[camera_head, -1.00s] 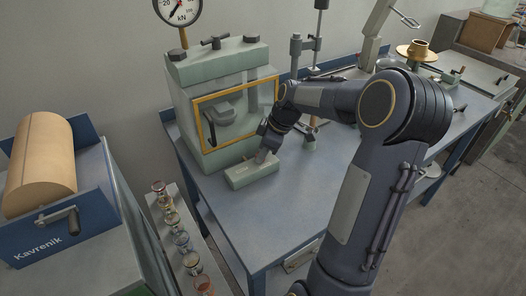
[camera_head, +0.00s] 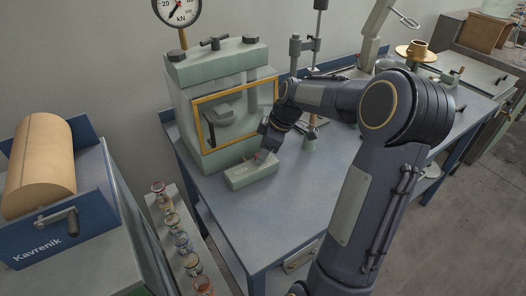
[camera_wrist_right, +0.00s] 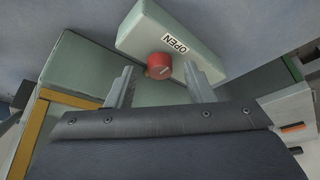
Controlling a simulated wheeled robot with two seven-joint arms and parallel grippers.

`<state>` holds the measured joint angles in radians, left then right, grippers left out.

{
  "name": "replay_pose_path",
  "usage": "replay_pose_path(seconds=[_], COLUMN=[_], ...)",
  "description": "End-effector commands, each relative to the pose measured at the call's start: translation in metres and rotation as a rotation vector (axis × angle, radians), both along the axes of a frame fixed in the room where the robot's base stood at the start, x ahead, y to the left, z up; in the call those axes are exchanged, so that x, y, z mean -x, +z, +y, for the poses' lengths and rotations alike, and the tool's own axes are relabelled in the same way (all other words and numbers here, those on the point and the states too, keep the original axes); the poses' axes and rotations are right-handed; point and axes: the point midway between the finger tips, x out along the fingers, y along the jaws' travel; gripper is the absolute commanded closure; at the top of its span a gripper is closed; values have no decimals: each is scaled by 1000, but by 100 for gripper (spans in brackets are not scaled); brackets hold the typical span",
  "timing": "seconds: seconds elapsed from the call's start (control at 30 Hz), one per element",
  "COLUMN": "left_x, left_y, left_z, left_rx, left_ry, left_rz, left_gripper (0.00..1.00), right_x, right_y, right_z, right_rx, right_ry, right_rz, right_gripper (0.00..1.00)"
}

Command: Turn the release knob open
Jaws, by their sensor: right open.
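The release knob (camera_wrist_right: 158,66) is a small red round knob on a pale green block (camera_wrist_right: 195,45). A white label reading OPEN (camera_wrist_right: 176,44) is beside the knob on the block. The block also shows in the head view (camera_head: 240,181), on the bench in front of the press; there the knob is mostly hidden by my right gripper (camera_head: 263,154). In the right wrist view, the two fingers of my right gripper are open, one on each side of the knob, with gaps visible between. My left gripper is not in view.
A green press (camera_head: 216,72) with a yellow-framed window (camera_head: 234,96) stands just behind the block. A rack of small jars (camera_head: 181,239) and a blue roll holder (camera_head: 85,210) are at left. The blue bench top (camera_head: 285,205) is clear in front.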

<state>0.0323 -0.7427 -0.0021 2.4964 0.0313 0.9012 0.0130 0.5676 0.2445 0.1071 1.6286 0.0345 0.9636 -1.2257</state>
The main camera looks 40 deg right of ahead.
Motion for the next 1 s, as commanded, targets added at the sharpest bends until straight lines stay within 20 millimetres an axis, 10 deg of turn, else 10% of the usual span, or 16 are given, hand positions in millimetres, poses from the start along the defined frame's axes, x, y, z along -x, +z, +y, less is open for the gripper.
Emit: replay_pose_path(seconds=[0.4, 1.0], left_x=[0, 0], left_y=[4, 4], left_z=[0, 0], left_rx=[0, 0], left_ry=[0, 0], left_rz=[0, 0], left_gripper=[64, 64], right_x=[18, 21], right_y=[59, 64], right_z=[-16, -17], right_rx=[2, 1], right_ry=[-2, -2], right_rz=[-3, -1], right_gripper=[52, 52])
